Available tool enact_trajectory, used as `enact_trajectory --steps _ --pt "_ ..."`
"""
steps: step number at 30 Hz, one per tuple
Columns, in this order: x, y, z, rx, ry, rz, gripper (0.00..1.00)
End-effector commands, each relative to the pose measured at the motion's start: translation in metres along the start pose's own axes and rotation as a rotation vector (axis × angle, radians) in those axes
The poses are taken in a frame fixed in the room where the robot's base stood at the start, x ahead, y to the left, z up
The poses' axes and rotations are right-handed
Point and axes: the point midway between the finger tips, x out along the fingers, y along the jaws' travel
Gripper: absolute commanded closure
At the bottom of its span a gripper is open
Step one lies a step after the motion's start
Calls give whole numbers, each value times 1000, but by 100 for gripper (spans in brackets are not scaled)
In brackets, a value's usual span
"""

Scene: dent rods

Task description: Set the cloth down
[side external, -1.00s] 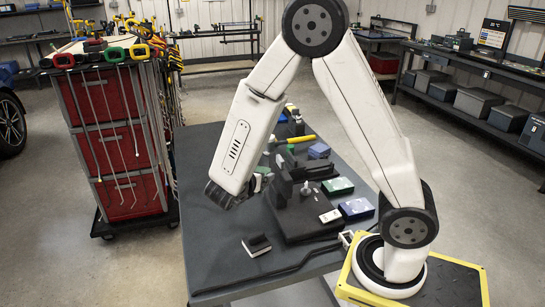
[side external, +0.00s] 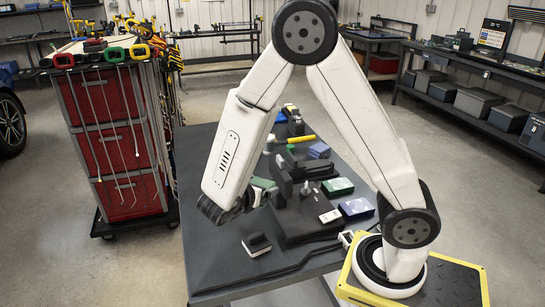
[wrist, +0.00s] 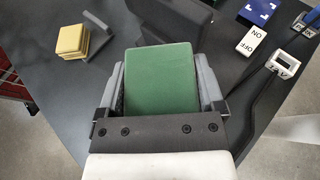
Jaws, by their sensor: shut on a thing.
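The green cloth (wrist: 160,78), a flat, folded-looking rectangle, sits between the two grey fingers of my gripper (wrist: 166,82) in the wrist view. The fingers are shut on it along its left and right sides. In the side external view my gripper (side external: 226,208) hangs low over the left part of the dark table (side external: 215,260).
A black fixture (side external: 305,210) stands to the right, with a white ON/OFF box (wrist: 253,40) and a blue box (side external: 357,208) beyond. The table's front left is clear.

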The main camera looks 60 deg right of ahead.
Motion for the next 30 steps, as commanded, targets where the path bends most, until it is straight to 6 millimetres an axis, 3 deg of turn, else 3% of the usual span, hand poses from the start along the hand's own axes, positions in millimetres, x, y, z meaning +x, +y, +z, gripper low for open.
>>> enact_trajectory --steps 13,30 --pt "24 65 -23 0 1 -2 68" --pt "49 104 -66 -1 0 0 68"
